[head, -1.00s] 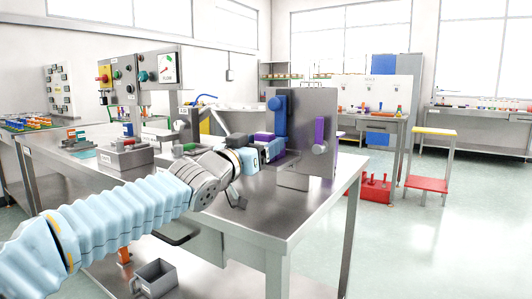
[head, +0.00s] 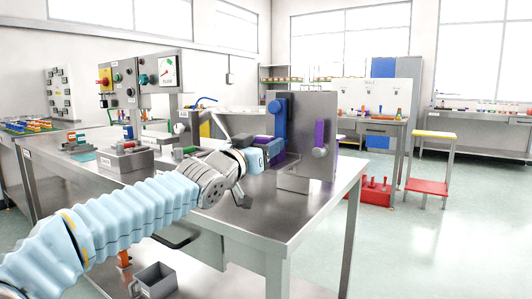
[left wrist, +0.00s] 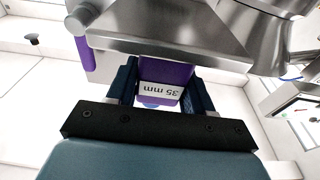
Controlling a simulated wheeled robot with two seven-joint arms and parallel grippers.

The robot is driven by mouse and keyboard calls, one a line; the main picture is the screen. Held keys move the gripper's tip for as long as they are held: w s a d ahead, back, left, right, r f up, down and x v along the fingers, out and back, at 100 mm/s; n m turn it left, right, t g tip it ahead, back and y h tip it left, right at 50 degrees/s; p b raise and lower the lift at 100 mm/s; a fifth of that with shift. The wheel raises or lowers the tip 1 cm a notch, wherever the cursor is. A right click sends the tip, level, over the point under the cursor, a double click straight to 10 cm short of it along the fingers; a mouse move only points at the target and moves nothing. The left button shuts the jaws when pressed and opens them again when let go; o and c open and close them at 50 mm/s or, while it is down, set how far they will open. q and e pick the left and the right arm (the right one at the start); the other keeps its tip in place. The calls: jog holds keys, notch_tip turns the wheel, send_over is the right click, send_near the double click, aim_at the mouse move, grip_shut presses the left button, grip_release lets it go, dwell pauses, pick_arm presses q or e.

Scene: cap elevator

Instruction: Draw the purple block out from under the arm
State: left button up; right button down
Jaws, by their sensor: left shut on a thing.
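The purple block (left wrist: 167,73), with a white "35 mm" label, sits between the two dark fingers of my left gripper (left wrist: 160,88) in the left wrist view. The gripper is shut on it, and the block's far end runs toward a grey metal part. In the head view my left gripper (head: 270,150) is at the left side of an upright grey plate (head: 307,115). The blue arm (head: 279,118) hangs on this plate, just above the gripper. The fingers hide most of the block there. My right gripper is not in view.
A purple bar and grey knob (head: 320,153) are on the plate's right part. The steel table (head: 265,215) is clear in front of the plate. A grey block fixture (head: 126,158) and a gauge panel (head: 152,69) stand to the left.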

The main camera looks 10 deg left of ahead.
pick_arm(q)
jog(key=shift+r+p+v, duration=0.25)
jog(key=shift+p+v, duration=0.45)
jog(key=shift+v, duration=0.65)
jog(key=shift+r+p+v, duration=0.25)
jog(key=shift+p+v, duration=0.4)
jog(key=shift+v, duration=0.7)
jog(key=shift+r+p+v, duration=0.25)
jog(key=shift+p+v, duration=0.45)
jog(key=shift+v, duration=0.7)
jog(key=shift+s+a+f, duration=0.1)
jog(key=shift+s+a, duration=0.05)
jog(key=shift+s, duration=0.3)
jog(key=shift+s, duration=0.1)
